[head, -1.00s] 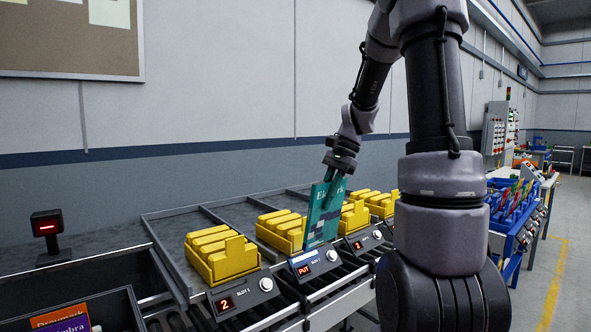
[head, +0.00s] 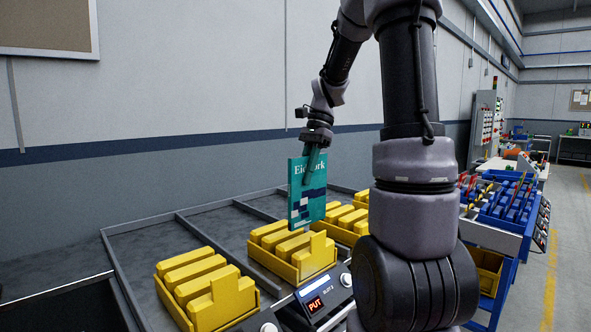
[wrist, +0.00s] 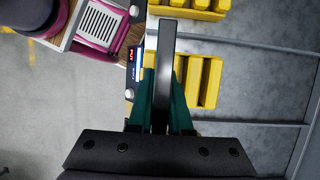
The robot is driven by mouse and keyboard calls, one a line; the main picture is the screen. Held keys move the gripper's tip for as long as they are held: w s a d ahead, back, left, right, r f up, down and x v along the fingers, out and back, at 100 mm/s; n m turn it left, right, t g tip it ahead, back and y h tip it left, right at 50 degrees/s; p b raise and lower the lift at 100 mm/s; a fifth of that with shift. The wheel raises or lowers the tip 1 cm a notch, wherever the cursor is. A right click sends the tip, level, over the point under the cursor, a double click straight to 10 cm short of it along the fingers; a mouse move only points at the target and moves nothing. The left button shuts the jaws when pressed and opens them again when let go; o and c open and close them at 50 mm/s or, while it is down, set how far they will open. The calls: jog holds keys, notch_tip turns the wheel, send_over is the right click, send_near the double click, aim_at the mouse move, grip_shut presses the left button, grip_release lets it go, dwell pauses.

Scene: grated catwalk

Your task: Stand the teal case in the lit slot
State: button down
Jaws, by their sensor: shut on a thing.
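The teal case (head: 308,196), a thin panel with white lettering and a dark patterned lower part, hangs nearly upright from my gripper (head: 313,165). My gripper is shut on its upper part. In the wrist view, the case (wrist: 165,65) shows edge-on as a dark bar between my fingers. The lit red display reading PUT (head: 315,304) is on the front rail, before a yellow slotted holder (head: 318,250). The case appears above and behind this holder, apart from it; the exact gap is hard to judge. The lit display also shows in the wrist view (wrist: 131,60).
Other yellow holders stand to the left (head: 205,290) and to the right (head: 345,218) on the grey divided shelf (head: 208,222). Blue racks with tools (head: 510,200) stand at the far right. The wall (head: 200,90) is behind the shelf.

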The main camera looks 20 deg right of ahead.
send_over(303, 220)
jog(key=w+d, duration=0.1)
jog(key=w, duration=0.1)
jog(key=shift+f, duration=2.35)
jog(key=shift+s, duration=0.1)
jog(key=shift+f, duration=4.25)
jog(key=c, duration=0.8)
grip_release()
jog(key=shift+o, duration=0.5)
